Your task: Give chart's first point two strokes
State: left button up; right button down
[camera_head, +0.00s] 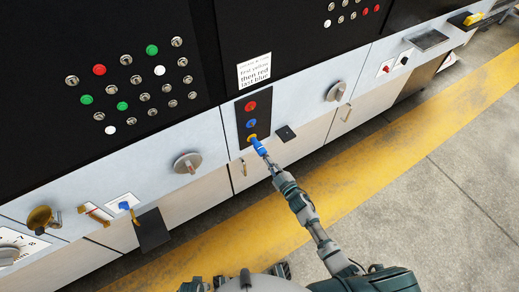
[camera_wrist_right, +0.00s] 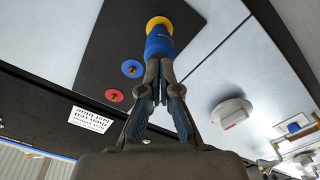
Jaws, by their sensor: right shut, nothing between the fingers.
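The chart (camera_head: 254,70) is a white sheet on the black panel, reading "first yellow then red last blue"; it also shows upside down in the wrist view (camera_wrist_right: 90,119). Below it, a dark plate holds a red button (camera_head: 250,106), a blue button (camera_head: 251,123) and a yellow button (camera_head: 251,137). My right gripper (camera_head: 259,147) is shut with its blue tips at the yellow button. In the wrist view the tips (camera_wrist_right: 158,45) overlap the yellow button (camera_wrist_right: 159,23); I cannot tell how far it is pressed. The blue button (camera_wrist_right: 131,68) and red button (camera_wrist_right: 114,95) are clear of the gripper.
A round grey knob (camera_head: 187,163) is left of the button plate and another (camera_head: 336,91) is right of it. A small black block (camera_head: 285,133) juts out close beside the gripper. A dark tray (camera_head: 152,229) sticks out at lower left. The floor in front is clear.

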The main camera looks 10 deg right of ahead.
jog(key=shift+w, duration=0.15)
jog(key=shift+p+v, duration=0.35)
jog(key=shift+v, duration=0.55)
jog(key=p+v, duration=0.1)
jog(key=v, duration=0.3)
dwell(0.5)
dwell(0.4)
